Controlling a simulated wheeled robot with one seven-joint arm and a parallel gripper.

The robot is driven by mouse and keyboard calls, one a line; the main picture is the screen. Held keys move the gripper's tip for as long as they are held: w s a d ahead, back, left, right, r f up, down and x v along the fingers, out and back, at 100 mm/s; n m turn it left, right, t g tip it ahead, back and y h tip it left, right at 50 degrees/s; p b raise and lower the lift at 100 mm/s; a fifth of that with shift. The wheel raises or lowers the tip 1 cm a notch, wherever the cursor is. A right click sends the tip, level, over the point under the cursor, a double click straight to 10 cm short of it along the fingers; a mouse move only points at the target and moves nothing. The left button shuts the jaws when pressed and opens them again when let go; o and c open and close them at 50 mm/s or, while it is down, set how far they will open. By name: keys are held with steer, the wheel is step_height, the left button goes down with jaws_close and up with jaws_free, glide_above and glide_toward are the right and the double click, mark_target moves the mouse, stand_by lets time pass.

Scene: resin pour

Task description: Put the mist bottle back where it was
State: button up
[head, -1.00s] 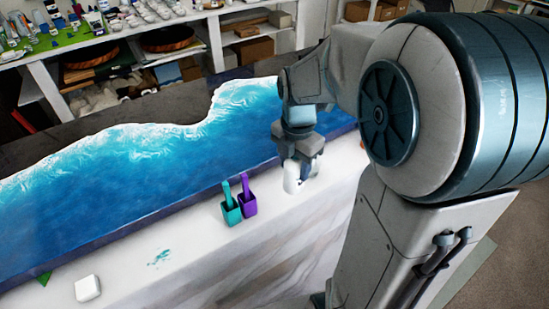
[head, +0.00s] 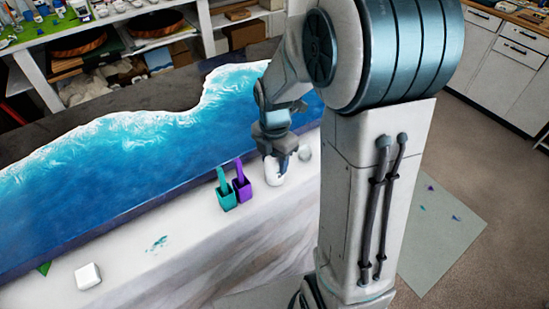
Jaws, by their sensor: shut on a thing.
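My gripper (head: 277,153) points down over the white ledge in front of the blue resin piece. It is shut on a white rounded object, which looks like the mist bottle (head: 273,177). The bottle's top is hidden by the fingers. The bottle is upright, at or very near the ledge; I cannot tell whether it touches. It is just right of the purple cup (head: 242,191), apart from it.
A teal cup (head: 227,199) stands beside the purple cup, each with a tool in it. A small pale round object (head: 305,153) sits right of the bottle. A white block (head: 88,277) lies at the ledge's near left. The wave-patterned resin slab (head: 150,160) runs behind.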

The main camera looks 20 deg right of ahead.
steer(key=o, duration=1.2)
steer(key=shift+f, duration=0.1)
steer(key=shift+o, duration=0.2)
step_height(320, 180, up, 12)
steer(key=shift+r, duration=0.15)
steer(key=shift+s+r+m, duration=0.1)
steer(key=shift+s+m, duration=0.15)
steer(key=shift+m, duration=0.05)
steer(key=s+m+t, duration=0.3)
steer(key=s+m, duration=1.1)
steer(key=m, duration=0.9)
steer(key=shift+f+m, duration=0.3)
steer(key=shift+f, duration=0.15)
